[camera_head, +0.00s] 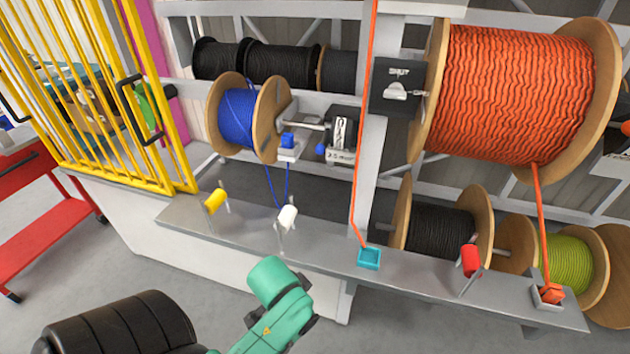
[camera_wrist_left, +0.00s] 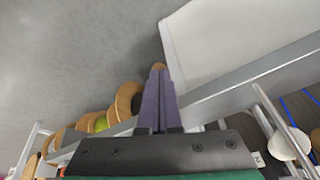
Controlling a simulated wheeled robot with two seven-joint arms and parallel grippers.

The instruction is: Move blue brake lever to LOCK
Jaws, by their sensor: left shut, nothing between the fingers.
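The blue cable reel (camera_head: 238,118) hangs on a horizontal shaft in the upper middle of the head view. Right of it, a dark brake box (camera_head: 341,130) with a pale plate carries a small blue knob (camera_head: 321,149) low on its left side, which looks like the blue brake lever. Its lettering is too small to read. My left gripper (camera_wrist_left: 159,85) shows in the left wrist view with its purple fingers together and nothing between them. It is above the floor beside the bench, apart from the lever. My right gripper is out of view.
A grey ledge (camera_head: 330,248) runs in front with a yellow roller (camera_head: 215,200), a white roller (camera_head: 288,217) and a red roller (camera_head: 470,260). A large orange reel (camera_head: 515,90) has a box marked SHUT (camera_head: 397,87). A yellow cage (camera_head: 90,90) stands left.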

